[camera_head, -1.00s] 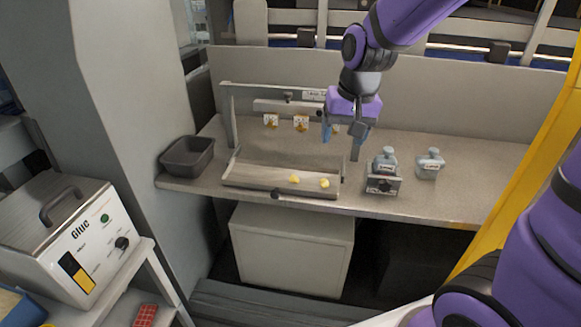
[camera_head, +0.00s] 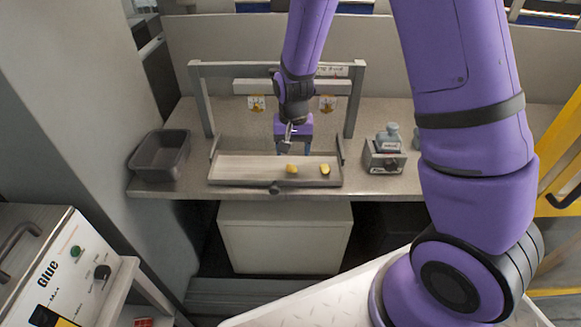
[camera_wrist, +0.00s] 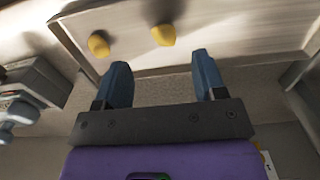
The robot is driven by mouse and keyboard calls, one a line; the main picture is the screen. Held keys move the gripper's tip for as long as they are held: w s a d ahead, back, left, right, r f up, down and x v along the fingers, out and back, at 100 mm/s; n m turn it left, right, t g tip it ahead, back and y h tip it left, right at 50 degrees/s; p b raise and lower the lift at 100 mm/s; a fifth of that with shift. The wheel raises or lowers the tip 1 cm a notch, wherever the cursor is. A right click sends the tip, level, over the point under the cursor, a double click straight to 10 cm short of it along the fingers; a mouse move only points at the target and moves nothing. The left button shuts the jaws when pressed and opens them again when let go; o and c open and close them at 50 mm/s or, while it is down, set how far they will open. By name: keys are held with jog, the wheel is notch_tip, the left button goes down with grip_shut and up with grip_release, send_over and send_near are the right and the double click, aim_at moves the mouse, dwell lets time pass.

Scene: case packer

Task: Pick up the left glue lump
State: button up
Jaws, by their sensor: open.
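Two small yellow glue lumps lie on the grey tray (camera_head: 235,168). The left glue lump (camera_head: 292,168) is at the tray's middle right, and the right glue lump (camera_head: 325,169) is near its right end. In the wrist view their order is mirrored: the left lump (camera_wrist: 164,34) appears on the right and the other lump (camera_wrist: 98,44) on the left. My gripper (camera_head: 293,149) is open and empty, pointing down just behind the left lump in the head view. In the wrist view the fingertips (camera_wrist: 161,66) are apart, with the left lump beyond the gap between them, not touched.
A grey frame (camera_head: 200,100) with hanging yellow-marked tags stands behind the tray, around my arm. A dark bin (camera_head: 160,155) is on the left of the bench. A metal holder with a bottle (camera_head: 385,158) stands right of the tray. The glue machine (camera_head: 50,262) is at lower left.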

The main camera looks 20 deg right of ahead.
aim_at(292, 164)
jog(key=shift+w+f, duration=0.2)
jog(key=shift+f, duration=1.55)
jog(key=shift+w+f, duration=0.2)
jog(key=shift+f, duration=1.55)
jog(key=c, duration=1)
